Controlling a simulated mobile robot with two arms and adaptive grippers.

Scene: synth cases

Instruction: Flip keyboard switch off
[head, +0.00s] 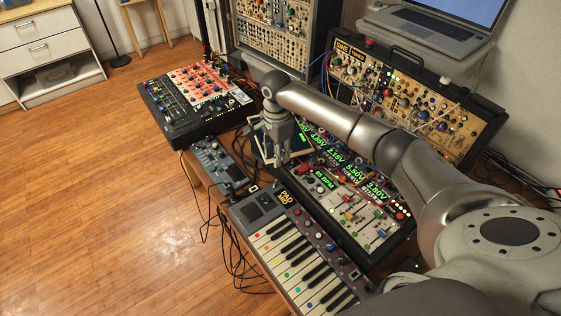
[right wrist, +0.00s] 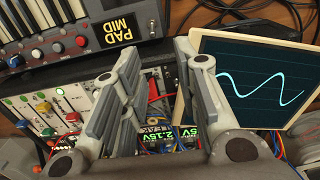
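The keyboard (head: 290,250) has white and black keys with coloured dots and a lit "PAD MID" display (head: 271,207). It stands at the front centre in the head view and its end shows at the upper left of the right wrist view (right wrist: 62,45). A red knob sits on its panel; I cannot make out which small control is the switch. My right gripper (head: 279,162) points down beyond the keyboard, apart from it. In the right wrist view its fingers (right wrist: 158,52) are spread with nothing held between them. My left gripper is not in view.
A slider mixer (head: 350,212) with lit green readouts lies right of the keyboard. A tablet with a wave trace (right wrist: 245,80) is beside the right finger. A small grey box (head: 215,165), a red-panel synth (head: 200,90) and a modular case (head: 410,105) stand around. Cables hang at the left edge.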

